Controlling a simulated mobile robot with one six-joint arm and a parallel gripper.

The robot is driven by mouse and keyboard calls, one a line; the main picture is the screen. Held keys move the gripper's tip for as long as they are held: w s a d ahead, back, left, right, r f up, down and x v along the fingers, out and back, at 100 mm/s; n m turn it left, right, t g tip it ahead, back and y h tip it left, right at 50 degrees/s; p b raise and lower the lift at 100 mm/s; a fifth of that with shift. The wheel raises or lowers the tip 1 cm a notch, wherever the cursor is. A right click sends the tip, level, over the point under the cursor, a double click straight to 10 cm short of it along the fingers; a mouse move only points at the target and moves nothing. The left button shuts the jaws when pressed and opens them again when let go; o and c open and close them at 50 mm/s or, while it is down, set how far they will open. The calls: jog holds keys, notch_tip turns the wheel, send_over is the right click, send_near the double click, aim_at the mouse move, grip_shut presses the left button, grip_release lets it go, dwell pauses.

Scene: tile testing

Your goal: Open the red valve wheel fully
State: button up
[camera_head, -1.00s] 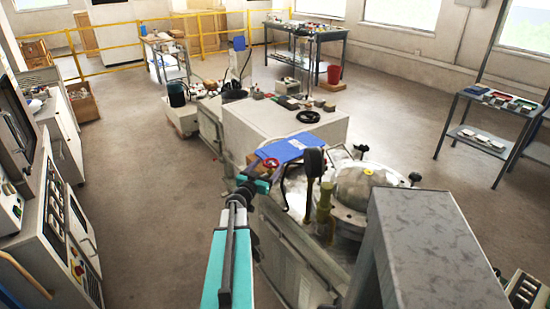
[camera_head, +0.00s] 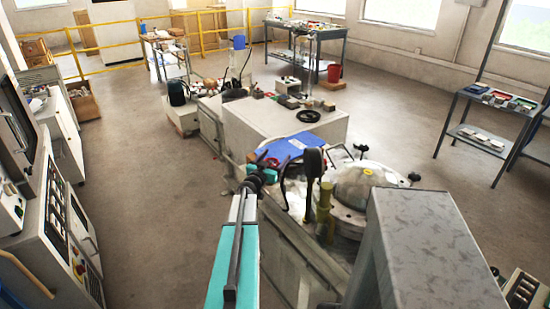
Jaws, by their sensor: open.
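The red valve wheel (camera_head: 272,163) is small in the head view, at the near left corner of the blue sheet on the machine. Only part of its red rim shows. My gripper (camera_head: 262,161) is at the end of my teal and grey arm, its dark fingers pointing away from the camera. It is open, and its fingers overlap the left side of the wheel in the picture. Whether they touch the rim or stand in front of it, I cannot tell. The wheel's stem is hidden.
A blue sheet (camera_head: 286,147) lies right behind the wheel. A black upright part (camera_head: 313,161) and a brass-coloured post (camera_head: 324,205) stand to the right, beside a domed metal vessel (camera_head: 366,185). A grey box (camera_head: 430,240) fills the near right. Floor is clear on the left.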

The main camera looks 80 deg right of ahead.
jog(key=c, duration=1)
jog(key=shift+c, duration=0.2)
jog(key=n+t+b, duration=0.1)
jog(key=b, duration=0.1)
jog(key=n+t+b, duration=0.1)
jog(key=t+b, duration=0.1)
jog(key=b, duration=0.1)
jog(key=shift+w+d+r+h, duration=0.1)
jog(key=shift+w+d+h, duration=0.05)
jog(key=shift+w+h, duration=0.25)
jog(key=t+b, duration=0.1)
jog(key=b, duration=0.3)
jog(key=w+n+t+b, duration=0.1)
jog(key=b, duration=0.3)
jog(key=shift+d+t, duration=0.2)
jog(key=shift+t, duration=0.1)
jog(key=n+t+b, duration=0.1)
jog(key=b, duration=0.5)
jog(key=shift+w, duration=0.15)
jog(key=b, duration=0.6)
jog(key=shift+a+f+n+t, duration=0.25)
jog(key=shift+f+n+t, duration=0.05)
jog(key=shift+n+t, duration=0.1)
